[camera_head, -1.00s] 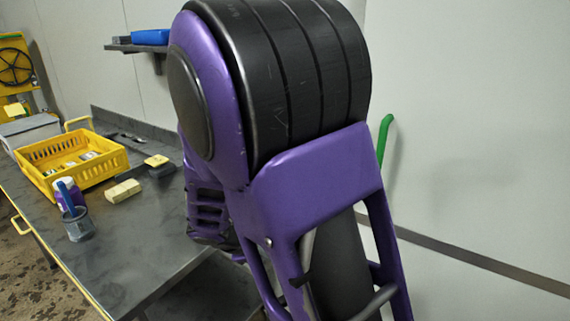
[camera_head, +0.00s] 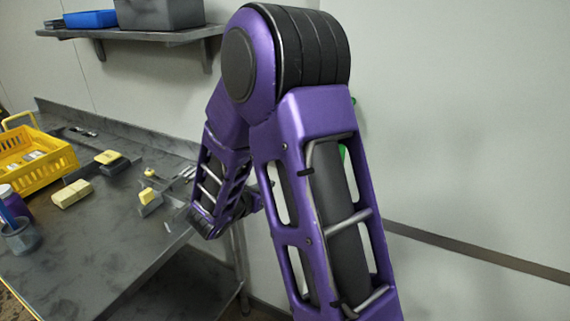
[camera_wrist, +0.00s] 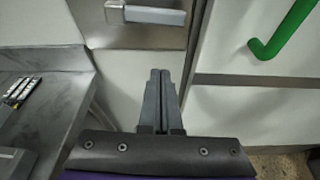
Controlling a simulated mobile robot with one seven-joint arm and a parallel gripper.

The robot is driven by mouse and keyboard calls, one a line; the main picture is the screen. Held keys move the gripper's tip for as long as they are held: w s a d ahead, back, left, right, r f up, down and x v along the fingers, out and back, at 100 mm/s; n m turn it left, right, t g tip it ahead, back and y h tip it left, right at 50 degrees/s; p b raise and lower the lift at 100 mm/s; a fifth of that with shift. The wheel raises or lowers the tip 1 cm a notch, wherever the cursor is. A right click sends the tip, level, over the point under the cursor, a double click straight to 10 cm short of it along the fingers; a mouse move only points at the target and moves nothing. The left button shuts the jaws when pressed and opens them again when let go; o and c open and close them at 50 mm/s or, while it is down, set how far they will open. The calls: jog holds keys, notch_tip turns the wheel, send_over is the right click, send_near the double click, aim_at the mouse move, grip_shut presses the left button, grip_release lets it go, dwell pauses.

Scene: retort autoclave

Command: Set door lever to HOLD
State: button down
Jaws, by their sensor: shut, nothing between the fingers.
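My gripper (camera_wrist: 160,78) is in the wrist view, its two dark fingers shut together with nothing between them. They point up the picture toward a grey lever handle (camera_wrist: 155,15) on a metal plate at the top edge, and a gap shows between fingertips and lever. The lever lies roughly level; no HOLD mark is readable. A green bar handle (camera_wrist: 283,30) is on the pale panel to the right of the fingers. In the head view my purple arm hides the lever and most of the green handle (camera_head: 343,152); my fingers cannot be made out there.
A dark worktop (camera_head: 110,250) at left carries a yellow basket (camera_head: 50,172), yellow-and-grey blocks (camera_head: 150,203), a cream block (camera_head: 72,194) and a grey cup (camera_head: 22,238). A wall shelf (camera_head: 150,36) holds a blue tray (camera_head: 90,18) and grey bin. The worktop's edge (camera_wrist: 75,95) is left of my gripper.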

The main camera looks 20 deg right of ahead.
jog(key=x, duration=1)
jog(key=shift+s+d+r+p, duration=0.1)
jog(key=shift+r+p, duration=0.2)
jog(key=shift+r, duration=0.7)
jog(key=shift+s+d+r+p, duration=0.1)
jog(key=shift+r+p, duration=0.2)
jog(key=shift+r, duration=0.7)
